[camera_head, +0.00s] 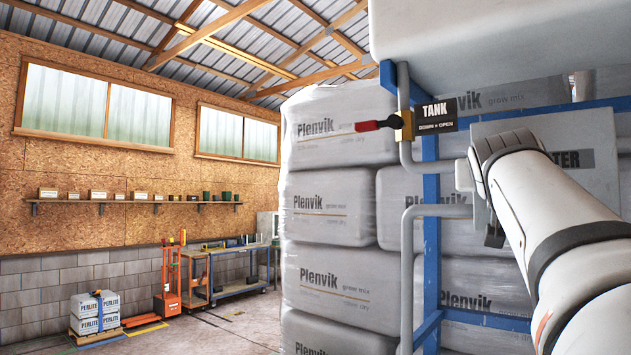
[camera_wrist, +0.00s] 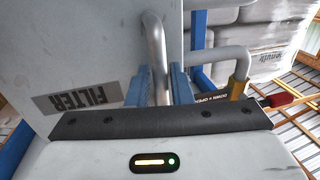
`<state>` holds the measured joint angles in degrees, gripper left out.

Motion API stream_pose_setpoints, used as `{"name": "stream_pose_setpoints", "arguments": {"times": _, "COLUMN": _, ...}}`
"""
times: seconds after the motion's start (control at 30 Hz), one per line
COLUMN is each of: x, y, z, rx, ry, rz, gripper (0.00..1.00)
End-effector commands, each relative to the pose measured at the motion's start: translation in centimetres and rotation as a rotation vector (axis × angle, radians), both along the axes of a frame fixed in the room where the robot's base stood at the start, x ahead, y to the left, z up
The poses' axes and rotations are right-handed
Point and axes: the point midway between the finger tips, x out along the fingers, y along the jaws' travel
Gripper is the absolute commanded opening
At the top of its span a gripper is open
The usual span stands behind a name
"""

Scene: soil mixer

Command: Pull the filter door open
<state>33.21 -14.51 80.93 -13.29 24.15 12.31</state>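The filter door is a pale grey panel (camera_head: 600,185) with a dark FILTER label, at the right in the head view. It fills the upper left of the wrist view (camera_wrist: 90,40), its label upside down. The door's handle (camera_wrist: 156,50) is a silver bar with a curved end. My gripper (camera_wrist: 160,82) has one blue finger on each side of the bar, close against it, and looks shut on it. In the head view my gripper (camera_head: 490,232) is at the door's left edge, and my arm hides much of the door and the handle. The door looks closed.
A red-handled valve (camera_head: 380,124) with a TANK sign (camera_head: 436,115) sits on a grey pipe (camera_head: 406,80) left of the door. A blue frame post (camera_head: 431,180) stands behind the pipes. Wrapped Plenvik bags (camera_head: 330,205) are stacked behind. Floor at the left is mostly clear.

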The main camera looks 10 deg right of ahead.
Motion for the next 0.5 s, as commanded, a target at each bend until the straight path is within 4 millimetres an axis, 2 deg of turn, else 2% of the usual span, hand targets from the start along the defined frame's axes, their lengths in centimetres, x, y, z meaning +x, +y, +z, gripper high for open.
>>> {"name": "stream_pose_setpoints", "arguments": {"times": 0.03, "x": 0.02, "y": 0.02, "z": -0.01, "rx": 0.0, "ry": 0.0, "rz": 0.0, "gripper": 0.15}}
{"name": "stream_pose_setpoints", "arguments": {"times": 0.23, "x": 0.04, "y": 0.06, "z": 0.0, "rx": 0.0, "ry": 0.0, "rz": 0.001, "gripper": 0.0}}
{"name": "stream_pose_setpoints", "arguments": {"times": 0.5, "x": 0.05, "y": 0.1, "z": 0.0, "rx": 0.0, "ry": 0.0, "rz": 0.002, "gripper": 0.0}}
